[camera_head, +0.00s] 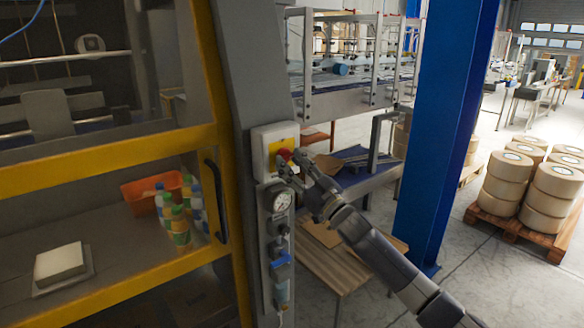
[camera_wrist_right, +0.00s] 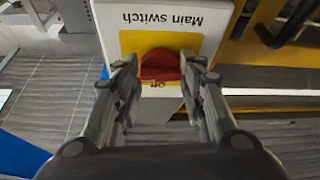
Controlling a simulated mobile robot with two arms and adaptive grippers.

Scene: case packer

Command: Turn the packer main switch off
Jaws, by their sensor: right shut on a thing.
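The main switch is a red rotary knob (camera_wrist_right: 160,65) on a yellow plate in a pale box (camera_head: 262,140) on the packer's grey post. The box's "Main switch" label appears upside down in the right wrist view. The knob also shows as a small red spot in the head view (camera_head: 285,154). My right gripper (camera_head: 292,165) is at the knob, its two fingers on either side of it and shut on it. Part of the lettering below the knob shows between the fingers (camera_wrist_right: 162,78); the knob's exact angle is hard to tell. My left gripper is out of view.
A pressure gauge (camera_head: 280,200) and blue valve fittings (camera_head: 280,258) sit below the switch box. The yellow-framed door with a black handle (camera_head: 215,200) is to the left. A blue column (camera_head: 445,130) stands right of my arm. Pallets of rolls (camera_head: 505,178) are farther right.

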